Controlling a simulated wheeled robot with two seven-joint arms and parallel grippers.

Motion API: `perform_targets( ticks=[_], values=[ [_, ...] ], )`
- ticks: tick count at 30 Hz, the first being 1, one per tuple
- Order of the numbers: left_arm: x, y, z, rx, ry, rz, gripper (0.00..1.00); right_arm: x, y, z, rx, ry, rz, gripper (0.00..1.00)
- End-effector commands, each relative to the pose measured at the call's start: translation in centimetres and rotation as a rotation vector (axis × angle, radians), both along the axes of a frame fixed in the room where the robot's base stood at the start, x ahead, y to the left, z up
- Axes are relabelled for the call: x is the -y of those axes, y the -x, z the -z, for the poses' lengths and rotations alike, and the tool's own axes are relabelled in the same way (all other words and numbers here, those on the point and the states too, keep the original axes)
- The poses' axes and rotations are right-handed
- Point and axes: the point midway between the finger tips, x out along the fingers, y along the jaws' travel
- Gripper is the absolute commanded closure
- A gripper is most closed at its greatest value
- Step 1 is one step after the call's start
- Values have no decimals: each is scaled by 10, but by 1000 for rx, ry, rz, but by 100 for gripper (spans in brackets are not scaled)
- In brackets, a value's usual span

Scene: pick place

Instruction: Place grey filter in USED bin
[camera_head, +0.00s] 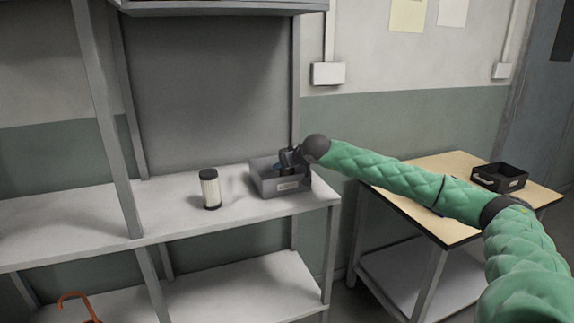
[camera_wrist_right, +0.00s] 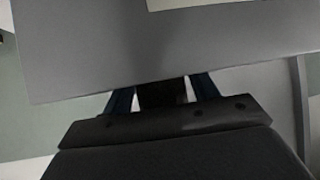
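My right gripper (camera_head: 284,160) reaches down at the grey bin (camera_head: 287,186) on the shelf, which has a small pale label too small to read. In the right wrist view the bin's wall (camera_wrist_right: 80,55) fills the upper part and hides my fingertips. The bases of two bluish fingers show apart, with a dark shape between them that I cannot identify. A pale cream filter (camera_head: 210,189) with black ends stands upright on the shelf, left of the bin. No clearly grey filter shows; the bin's inside is mostly hidden. My left gripper is not in view.
A black bin (camera_head: 500,180) with a label stands on a wooden-topped table (camera_head: 446,164) at the right. The shelf (camera_head: 160,203) has free room left of the cream filter. A grey upright post (camera_head: 107,120) stands at the shelf's front. An orange hooked object (camera_head: 76,298) is below.

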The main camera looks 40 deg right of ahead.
Motion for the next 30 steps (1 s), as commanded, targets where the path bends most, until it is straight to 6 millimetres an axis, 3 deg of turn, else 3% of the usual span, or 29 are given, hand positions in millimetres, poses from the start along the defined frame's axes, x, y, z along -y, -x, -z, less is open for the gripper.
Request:
perform_targets(
  ticks=[11,15,17,19,21,30],
  values=[
    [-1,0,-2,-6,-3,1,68,0,0,-3,0,0,0,42],
    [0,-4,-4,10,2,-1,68,0,14,-11,1,1,0,42],
    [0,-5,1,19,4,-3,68,0,22,-17,2,3,1,42],
    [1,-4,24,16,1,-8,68,0,33,-24,2,4,0,42],
    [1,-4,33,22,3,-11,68,-1,44,-31,0,3,1,42],
    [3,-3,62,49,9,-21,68,-2,84,-59,0,3,3,42]
  ],
)
